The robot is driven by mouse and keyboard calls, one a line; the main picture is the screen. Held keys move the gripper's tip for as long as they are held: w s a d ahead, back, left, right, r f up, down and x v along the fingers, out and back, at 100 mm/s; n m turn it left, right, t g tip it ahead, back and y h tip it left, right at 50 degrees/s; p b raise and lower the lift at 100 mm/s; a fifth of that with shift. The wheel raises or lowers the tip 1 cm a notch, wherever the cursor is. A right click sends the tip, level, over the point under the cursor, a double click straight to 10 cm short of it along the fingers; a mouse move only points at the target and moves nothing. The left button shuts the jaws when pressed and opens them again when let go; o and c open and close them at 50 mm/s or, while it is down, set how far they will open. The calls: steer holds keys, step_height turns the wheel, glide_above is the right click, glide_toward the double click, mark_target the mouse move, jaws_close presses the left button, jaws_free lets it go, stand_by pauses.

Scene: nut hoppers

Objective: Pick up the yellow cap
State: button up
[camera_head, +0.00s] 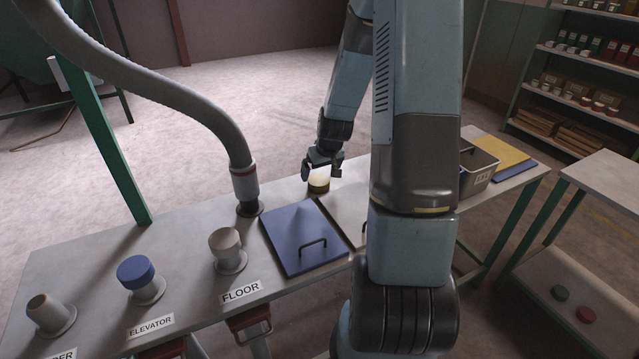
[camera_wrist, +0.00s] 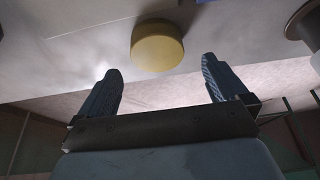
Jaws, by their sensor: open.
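The yellow cap (camera_head: 318,184) sits on the table near its far edge, just behind the blue lid. In the wrist view the yellow cap (camera_wrist: 157,45) is a short round disc on the grey surface, beyond the fingertips and between their lines, a little left of centre. My gripper (camera_head: 322,168) hangs over and beside the cap in the head view. In the wrist view my gripper (camera_wrist: 160,72) has its two fingers wide apart with nothing between them. The head view does not show clearly whether a finger touches the cap.
A blue lid (camera_head: 302,237) with a handle lies in front of the cap. A grey hose (camera_head: 205,110) meets the table left of it. Stubs labelled FLOOR (camera_head: 226,250) and ELEVATOR (camera_head: 138,277) stand farther left. A grey bin (camera_head: 478,176) stands right, partly behind my arm.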

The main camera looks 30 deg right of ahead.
mark_target(319, 180)
steer(key=shift+x, duration=2.1)
steer(key=shift+s+d, duration=0.15)
steer(key=c, duration=1)
